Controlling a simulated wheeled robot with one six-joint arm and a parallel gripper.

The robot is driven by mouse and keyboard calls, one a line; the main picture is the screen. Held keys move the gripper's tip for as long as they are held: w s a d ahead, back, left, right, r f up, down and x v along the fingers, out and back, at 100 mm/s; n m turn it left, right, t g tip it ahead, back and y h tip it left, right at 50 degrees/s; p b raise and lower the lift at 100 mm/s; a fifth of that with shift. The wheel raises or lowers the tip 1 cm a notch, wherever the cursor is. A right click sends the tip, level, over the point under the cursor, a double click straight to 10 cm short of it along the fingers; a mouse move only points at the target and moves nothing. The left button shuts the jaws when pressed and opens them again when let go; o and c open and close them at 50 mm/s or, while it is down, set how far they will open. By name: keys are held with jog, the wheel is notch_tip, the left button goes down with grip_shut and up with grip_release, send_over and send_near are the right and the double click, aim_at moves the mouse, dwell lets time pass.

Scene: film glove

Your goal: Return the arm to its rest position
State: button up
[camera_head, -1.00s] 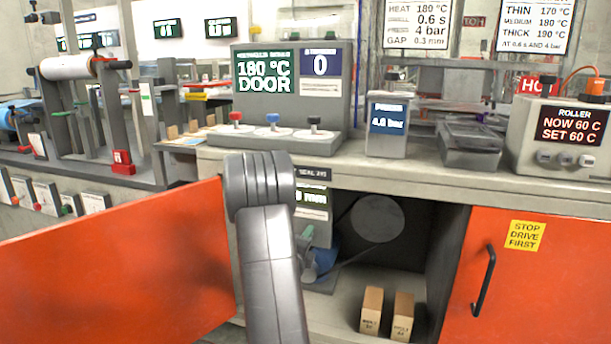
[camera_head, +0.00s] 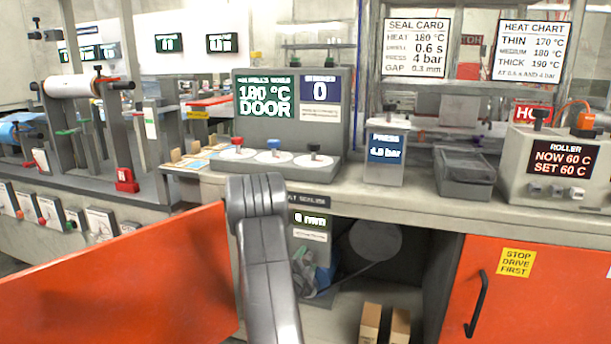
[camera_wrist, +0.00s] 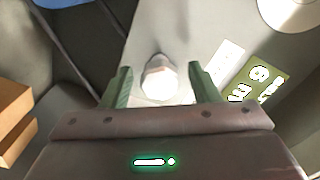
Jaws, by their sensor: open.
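My arm (camera_head: 262,250) rises in the middle of the head view, in front of the open cabinet under the bench. My gripper (camera_wrist: 160,84) shows in the wrist view with its two green fingers apart. A pale, rounded knob (camera_wrist: 160,80) lies between the fingers as seen from the wrist. I cannot tell whether the fingers touch it, but they do not look closed on it.
An open orange door (camera_head: 120,275) stands at the left, and a shut orange door (camera_head: 540,290) with a black handle at the right. Two cardboard boxes (camera_head: 385,325) stand in the cabinet. The bench top (camera_head: 440,205) above carries a control box (camera_head: 290,110) and a roller unit (camera_head: 560,160).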

jog(key=shift+r+n+p, duration=0.15)
jog(key=shift+n+p, duration=1.4)
jog(key=shift+p, duration=1.1)
jog(key=shift+r+n+p, duration=0.1)
jog(key=shift+n+p, duration=1.45)
jog(key=shift+p, duration=1.1)
jog(key=shift+f+n+p, duration=0.1)
jog(key=shift+n+p, duration=0.2)
jog(key=shift+p, duration=0.25)
jog(key=shift+f, duration=0.15)
jog(key=shift+n, duration=0.3)
